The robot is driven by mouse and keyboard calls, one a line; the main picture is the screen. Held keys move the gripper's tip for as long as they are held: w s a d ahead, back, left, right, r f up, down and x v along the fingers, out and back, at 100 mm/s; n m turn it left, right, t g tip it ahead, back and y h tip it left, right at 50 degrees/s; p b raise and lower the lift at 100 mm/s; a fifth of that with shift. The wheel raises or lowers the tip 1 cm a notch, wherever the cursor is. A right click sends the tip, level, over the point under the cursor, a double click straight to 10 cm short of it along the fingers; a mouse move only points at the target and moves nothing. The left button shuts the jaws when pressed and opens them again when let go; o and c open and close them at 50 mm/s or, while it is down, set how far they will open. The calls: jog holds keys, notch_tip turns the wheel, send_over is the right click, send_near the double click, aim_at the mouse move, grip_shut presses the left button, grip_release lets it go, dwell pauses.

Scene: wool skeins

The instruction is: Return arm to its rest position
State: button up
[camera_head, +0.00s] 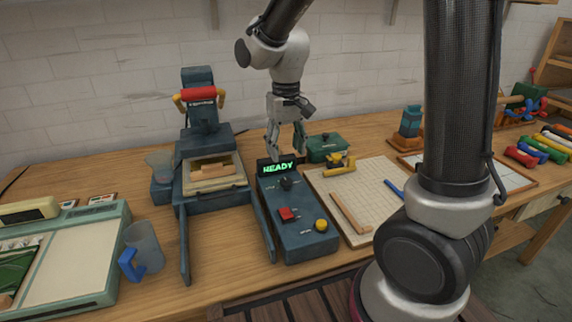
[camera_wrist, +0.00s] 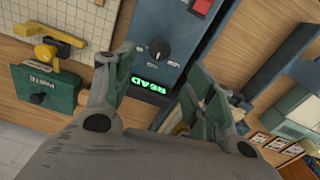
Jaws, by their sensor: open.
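My gripper (camera_head: 286,150) hangs pointing down above the back end of a dark blue control box, near its lit green display (camera_head: 281,168). In the wrist view my gripper (camera_wrist: 160,75) has its two fingers spread apart with nothing between them. The control box (camera_head: 310,232) has a red button (camera_head: 287,214), a yellow knob (camera_head: 321,225) and a dark dial (camera_head: 287,183). The dial (camera_wrist: 159,49) and the display (camera_wrist: 151,86) also show between the fingers in the wrist view. My arm rises from the gripper toward the top of the head view.
A press-like machine (camera_head: 207,140) with a red-handled top stands left of the box. A green box (camera_head: 327,147) and a gridded board (camera_head: 372,185) with a yellow tool (camera_head: 340,163) lie to the right. A clear mug (camera_head: 143,248) stands at the front left. The brick wall (camera_head: 110,70) is close behind.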

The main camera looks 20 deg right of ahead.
notch_tip(320, 180, up, 2)
jog(key=shift+r, duration=0.15)
dwell(0.4)
jog(key=s+d+r+t, duration=0.1)
jog(key=s+d+r, duration=0.2)
jog(key=s+d, duration=0.2)
jog(key=s+d+r+m+t, duration=0.1)
jog(key=s+d+r+t, duration=0.1)
jog(key=s+d, duration=0.3)
jog(key=s+d+r+t, duration=0.1)
jog(key=s+d+r, duration=0.3)
jog(key=s, duration=0.5)
jog(key=shift+s+d+r, duration=0.15)
jog(key=shift+d+r, duration=0.1)
jog(key=shift+d, duration=0.35)
